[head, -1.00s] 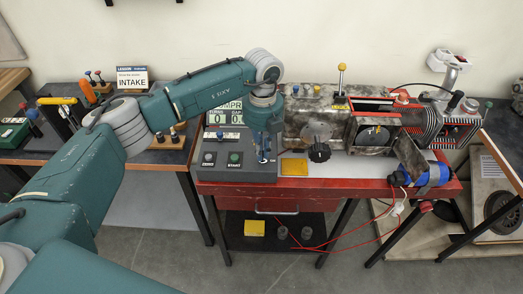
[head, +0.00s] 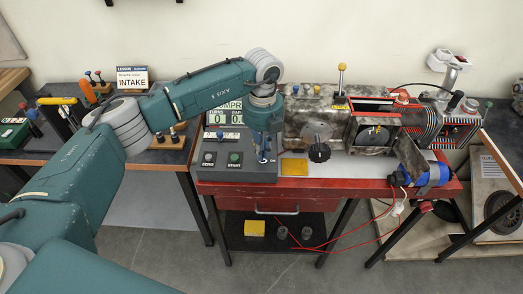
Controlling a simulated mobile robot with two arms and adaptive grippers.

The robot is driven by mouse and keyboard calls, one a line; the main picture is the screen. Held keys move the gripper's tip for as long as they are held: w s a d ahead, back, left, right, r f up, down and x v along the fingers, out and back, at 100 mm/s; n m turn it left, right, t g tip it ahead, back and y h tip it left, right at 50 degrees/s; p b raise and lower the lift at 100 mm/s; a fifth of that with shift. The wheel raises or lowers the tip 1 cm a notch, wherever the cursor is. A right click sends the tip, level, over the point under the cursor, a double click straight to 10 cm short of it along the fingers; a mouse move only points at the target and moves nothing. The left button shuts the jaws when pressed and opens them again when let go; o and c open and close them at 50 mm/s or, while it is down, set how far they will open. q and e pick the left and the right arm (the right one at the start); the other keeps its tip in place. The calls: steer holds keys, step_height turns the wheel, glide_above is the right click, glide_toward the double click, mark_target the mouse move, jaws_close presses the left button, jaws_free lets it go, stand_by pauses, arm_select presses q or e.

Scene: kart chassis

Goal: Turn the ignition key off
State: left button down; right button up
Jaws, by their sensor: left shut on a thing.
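The grey control console (head: 216,172) stands at the left end of the red bench, with a counter display and two labelled buttons on its face. My left gripper (head: 263,156) points down at the right part of this console. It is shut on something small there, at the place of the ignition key. The key itself is hidden by the fingers and the wrist, so its angle cannot be told. My right gripper is not in view.
A stained metal engine block (head: 311,117) with a black knob (head: 319,152) stands right of my left gripper. A yellow pad (head: 294,167) lies just beside the console. A blue cylinder (head: 409,179) lies at the bench's right end. Red wires hang below.

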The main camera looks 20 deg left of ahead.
arm_select(q)
steer(key=shift+w+r, duration=0.4)
steer(key=shift+w, duration=0.1)
steer(key=c, duration=2)
jaws_free()
steer(key=shift+d+f, duration=0.1)
steer(key=shift+f, duration=0.15)
steer(key=shift+s, duration=0.1)
step_height(320, 180, up, 12)
steer(key=shift+f, duration=0.1)
